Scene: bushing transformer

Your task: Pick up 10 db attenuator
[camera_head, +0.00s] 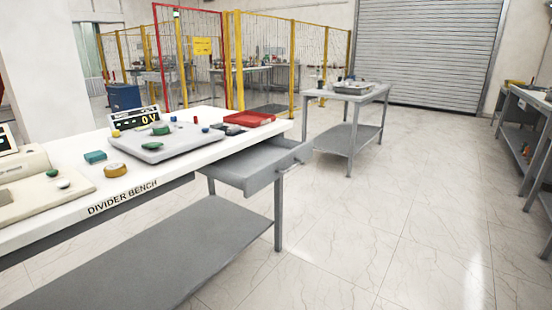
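The divider bench (133,185) stands at the left, with small items on its white top. I cannot tell which, if any, is the 10 db attenuator; no such label is readable. A grey flat unit (155,153) carries small green and blue pieces. A red tray (249,119) lies near the far right end, with dark items beside it. My gripper is not in view.
A grey drawer (257,170) sticks out from the bench's right end. A grey cart (348,97) stands beyond it, before a yellow fence (238,60). Another bench (530,100) lines the right edge. The tiled floor (400,220) between is clear.

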